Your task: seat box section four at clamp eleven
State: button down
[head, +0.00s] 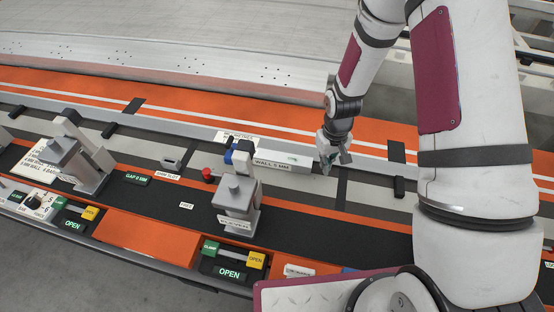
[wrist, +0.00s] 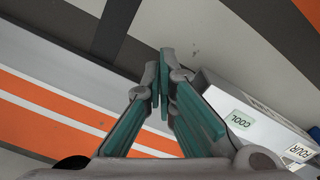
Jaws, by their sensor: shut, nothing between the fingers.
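Box section four (head: 300,163) is a pale bar with a "WALL 5 MM" label, lying behind and to the right of the middle clamp (head: 238,200). Its left end is near the clamp's blue part; I cannot tell whether they touch. In the wrist view the section (wrist: 225,100) carries "COOL" and "FOUR" labels. My gripper (head: 335,160) is just past the section's right end. Its teal-padded fingers (wrist: 160,82) are shut and empty, beside the section.
A second clamp (head: 80,160) stands at left, its panel also showing "OPEN". A red knob (head: 208,174) sits left of the middle clamp. A dark strip (head: 150,200) runs along the bench. The orange band (head: 200,117) behind is largely clear.

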notch_tip(320, 180, up, 8)
jog(key=p, duration=0.3)
dwell(0.7)
dwell(0.4)
jog(key=s+r+m+t, duration=0.1)
jog(key=s+r, duration=0.2)
jog(key=r, duration=0.8)
jog(key=s+r+t, duration=0.2)
jog(key=r, duration=0.9)
jog(key=s+r+t, duration=0.1)
jog(key=s+r, duration=0.5)
jog(key=s, duration=0.3)
jog(key=s+r+m+t, duration=0.1)
jog(key=s+r, duration=0.6)
jog(key=s, duration=0.2)
jog(key=shift+s+d+r+t, duration=0.15)
jog(key=shift+d+t, duration=0.05)
jog(key=shift+t, duration=0.1)
